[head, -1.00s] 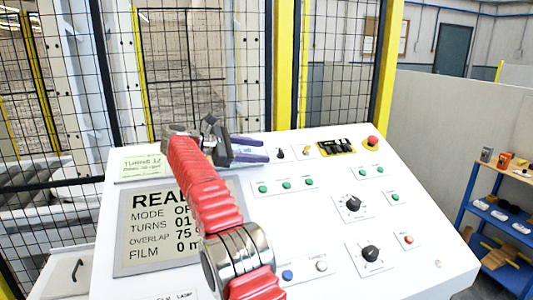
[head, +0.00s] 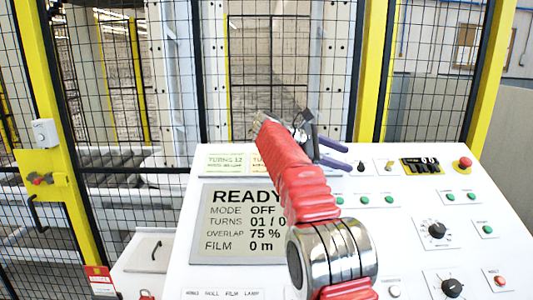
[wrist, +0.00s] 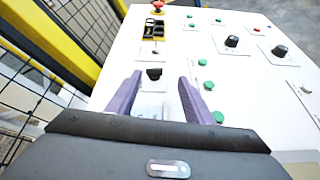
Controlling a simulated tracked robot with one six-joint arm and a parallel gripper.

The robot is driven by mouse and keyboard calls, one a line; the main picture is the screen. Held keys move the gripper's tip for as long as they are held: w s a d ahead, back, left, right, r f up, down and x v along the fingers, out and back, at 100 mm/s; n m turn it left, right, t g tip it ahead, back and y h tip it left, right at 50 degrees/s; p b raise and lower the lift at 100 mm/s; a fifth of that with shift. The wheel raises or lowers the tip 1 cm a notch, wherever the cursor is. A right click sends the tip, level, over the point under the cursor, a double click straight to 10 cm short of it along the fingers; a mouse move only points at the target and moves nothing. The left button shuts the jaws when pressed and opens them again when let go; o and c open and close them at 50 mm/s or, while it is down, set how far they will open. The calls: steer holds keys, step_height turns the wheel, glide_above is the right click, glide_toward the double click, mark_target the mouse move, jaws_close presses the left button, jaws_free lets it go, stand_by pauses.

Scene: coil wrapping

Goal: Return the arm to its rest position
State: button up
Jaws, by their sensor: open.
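My red-sleeved arm (head: 300,180) reaches up across the white control panel (head: 390,260) in the head view. My gripper (head: 340,156) is near the panel's upper edge, its two purple fingers apart and pointing right. In the wrist view, my gripper (wrist: 152,92) is open with nothing between its fingers. A black switch (wrist: 154,73) shows just beyond the fingertips. I cannot tell how high the fingers are above the panel.
The panel carries a display (head: 235,224) reading READY, black knobs (head: 437,230), green buttons and a red emergency button (head: 464,163). A mesh fence with a yellow post (head: 376,70) stands behind it.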

steer(key=s+f+m+t+y, duration=0.25)
steer(key=s+m+y, duration=0.45)
steer(key=s, duration=1.7)
steer(key=s+a+f+m+y, duration=0.3)
steer(key=s+f, duration=0.4)
steer(key=s, duration=0.3)
steer(key=s+a+f+m+y, duration=0.3)
steer(key=s+f, duration=0.5)
steer(key=s, duration=0.3)
steer(key=shift+a+m, duration=0.4)
steer(key=shift+a, duration=0.5)
steer(key=shift+s+t, duration=0.1)
steer(key=shift+t, duration=0.15)
